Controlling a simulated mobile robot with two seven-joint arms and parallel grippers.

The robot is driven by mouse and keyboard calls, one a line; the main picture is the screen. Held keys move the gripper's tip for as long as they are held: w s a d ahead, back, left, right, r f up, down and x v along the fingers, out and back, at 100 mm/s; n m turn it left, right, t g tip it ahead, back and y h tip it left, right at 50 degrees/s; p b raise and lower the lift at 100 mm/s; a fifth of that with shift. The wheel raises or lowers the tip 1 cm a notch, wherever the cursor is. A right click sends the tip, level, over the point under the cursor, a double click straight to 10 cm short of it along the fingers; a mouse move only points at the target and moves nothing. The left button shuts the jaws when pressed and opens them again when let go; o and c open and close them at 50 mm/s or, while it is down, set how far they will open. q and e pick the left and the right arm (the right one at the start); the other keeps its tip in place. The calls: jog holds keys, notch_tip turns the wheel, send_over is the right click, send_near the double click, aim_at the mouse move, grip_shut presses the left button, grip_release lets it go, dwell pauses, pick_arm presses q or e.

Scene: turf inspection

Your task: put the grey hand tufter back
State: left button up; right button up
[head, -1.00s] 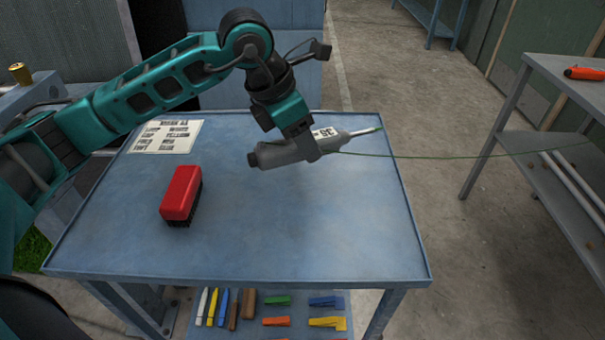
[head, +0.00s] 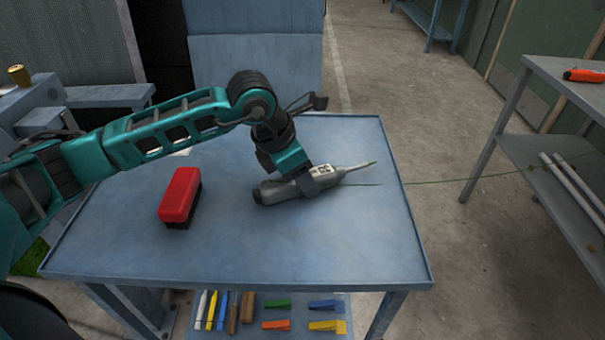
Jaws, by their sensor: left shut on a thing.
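The grey hand tufter (head: 276,192) has a dark end cap at its left, a white label and a thin needle pointing right. My left gripper (head: 318,180) is shut on it around the front of its body. The tufter lies low at the blue table (head: 240,255), near its middle right; I cannot tell whether it touches the top. A green yarn (head: 440,183) runs from near the tufter off to the right. My right gripper is not in view.
A red brush (head: 180,195) stands on the table at the left. Around the tufter the tabletop is clear. Below, a shelf (head: 262,305) holds several coloured tools and wedges. A grey rack (head: 550,66) at the right carries an orange tool (head: 584,75).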

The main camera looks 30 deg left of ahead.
pick_arm(q)
jog(key=o, duration=1.3)
jog(key=shift+c, duration=0.2)
jog(key=v, duration=1.2)
jog(key=shift+p, duration=0.3)
